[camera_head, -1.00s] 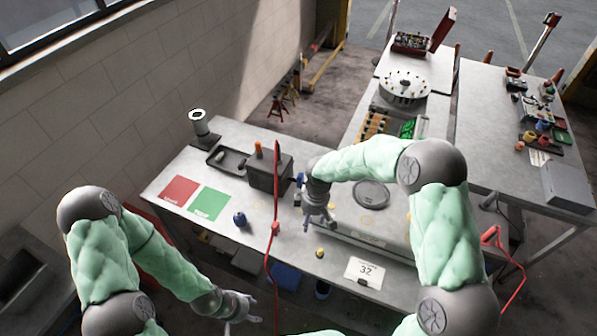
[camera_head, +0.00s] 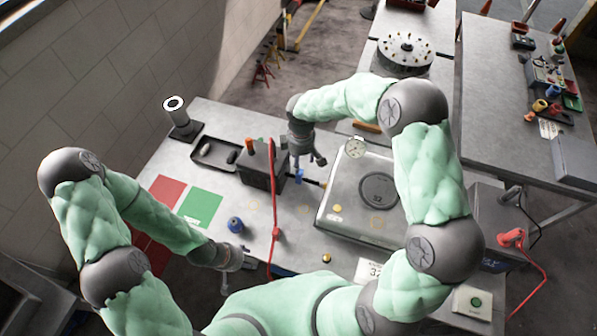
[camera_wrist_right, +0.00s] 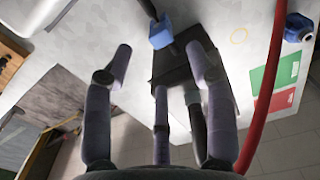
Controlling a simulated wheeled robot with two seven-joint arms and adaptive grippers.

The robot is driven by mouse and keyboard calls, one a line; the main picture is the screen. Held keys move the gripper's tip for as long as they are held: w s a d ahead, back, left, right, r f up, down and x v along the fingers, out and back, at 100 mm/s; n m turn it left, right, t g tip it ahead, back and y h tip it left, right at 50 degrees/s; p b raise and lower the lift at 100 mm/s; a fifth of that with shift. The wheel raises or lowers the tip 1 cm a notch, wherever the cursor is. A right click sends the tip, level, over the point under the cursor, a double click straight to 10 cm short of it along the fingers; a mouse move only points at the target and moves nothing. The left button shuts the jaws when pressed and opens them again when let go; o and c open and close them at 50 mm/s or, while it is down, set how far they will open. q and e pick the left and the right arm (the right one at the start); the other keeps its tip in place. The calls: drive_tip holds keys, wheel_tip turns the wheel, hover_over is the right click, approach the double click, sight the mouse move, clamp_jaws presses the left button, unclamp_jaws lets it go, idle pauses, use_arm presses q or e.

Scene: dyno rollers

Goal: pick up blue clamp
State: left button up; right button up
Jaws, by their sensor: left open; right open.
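The blue clamp (camera_head: 299,176) sits on a dark rod or cable beside the black box (camera_head: 257,168) on the bench. In the right wrist view the blue clamp (camera_wrist_right: 161,35) lies just beyond the fingertips, roughly centred between them. My right gripper (camera_head: 308,160) is open and empty, close to the clamp. Its spread fingers also show in the right wrist view (camera_wrist_right: 163,65); no contact with the clamp is visible. My left gripper (camera_head: 246,262) is low at the bench's front edge, away from the clamp, with its fingers small and partly unclear.
A red cable (camera_head: 273,205) runs down across the bench near the black box. A grey metal unit (camera_head: 345,195) stands to the right. A blue round item (camera_head: 235,224) sits near the green mat (camera_head: 202,207). A dark tray (camera_head: 216,154) lies behind.

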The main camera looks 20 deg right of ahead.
sight(300, 176)
drive_tip(key=f, duration=0.9)
drive_tip(key=shift+w+a+f, duration=0.15)
drive_tip(key=shift+w+f, duration=0.05)
drive_tip(key=shift+w, duration=0.05)
clamp_jaws()
